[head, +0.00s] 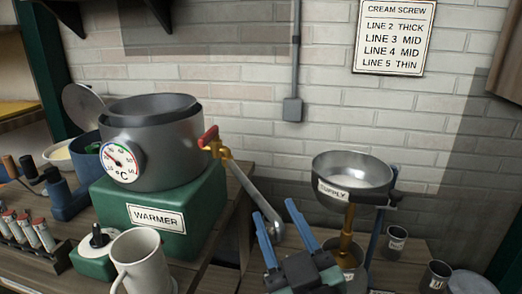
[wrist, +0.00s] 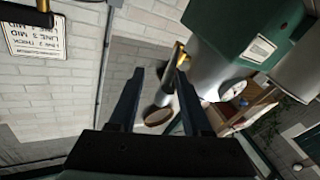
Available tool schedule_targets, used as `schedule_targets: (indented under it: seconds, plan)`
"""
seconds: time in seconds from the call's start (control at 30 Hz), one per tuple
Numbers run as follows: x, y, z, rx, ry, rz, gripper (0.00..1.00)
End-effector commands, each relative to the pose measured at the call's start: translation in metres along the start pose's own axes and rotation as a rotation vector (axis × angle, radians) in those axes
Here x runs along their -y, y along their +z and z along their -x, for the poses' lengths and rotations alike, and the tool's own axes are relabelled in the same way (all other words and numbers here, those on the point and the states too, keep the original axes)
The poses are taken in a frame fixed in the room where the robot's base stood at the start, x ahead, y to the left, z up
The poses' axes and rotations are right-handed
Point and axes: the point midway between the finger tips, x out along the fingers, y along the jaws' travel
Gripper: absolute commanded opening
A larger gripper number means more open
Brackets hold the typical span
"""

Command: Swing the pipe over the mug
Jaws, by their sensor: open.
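The pipe (head: 254,190) is a grey metal spout. It runs from a brass valve (head: 222,152) with a red handle on the warmer pot (head: 165,160) down to the right. The cream mug (head: 138,262) stands upright at the lower left, in front of the warmer, and the pipe is well to its right, not over it. My gripper (head: 274,207) is open, its two blue fingers pointing up near the pipe's lower end. In the wrist view, the pipe (wrist: 166,96) shows between the fingers (wrist: 160,75). I cannot tell whether it is within their reach.
The supply bowl (head: 355,172) stands on a brass post just right of my gripper. The green warmer base (head: 155,208) is left of the pipe. A black-knobbed green block (head: 97,256) is beside the mug. Small cups (head: 396,240) stand at right. A sign (head: 394,38) hangs on the wall.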

Motion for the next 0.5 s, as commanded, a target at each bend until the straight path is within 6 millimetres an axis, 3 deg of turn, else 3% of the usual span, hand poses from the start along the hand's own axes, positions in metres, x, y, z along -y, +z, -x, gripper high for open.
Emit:
schedule_targets:
  seconds: [0.03,0.23,0.5]
  plan:
    - [-0.007,-0.008,0.002,0.033,-0.022,-0.005,0.48]
    - [-0.01,0.001,0.023,0.1,-0.112,-0.018,0.48]
    - [-0.012,-0.008,0.064,0.108,-0.184,-0.058,0.48]
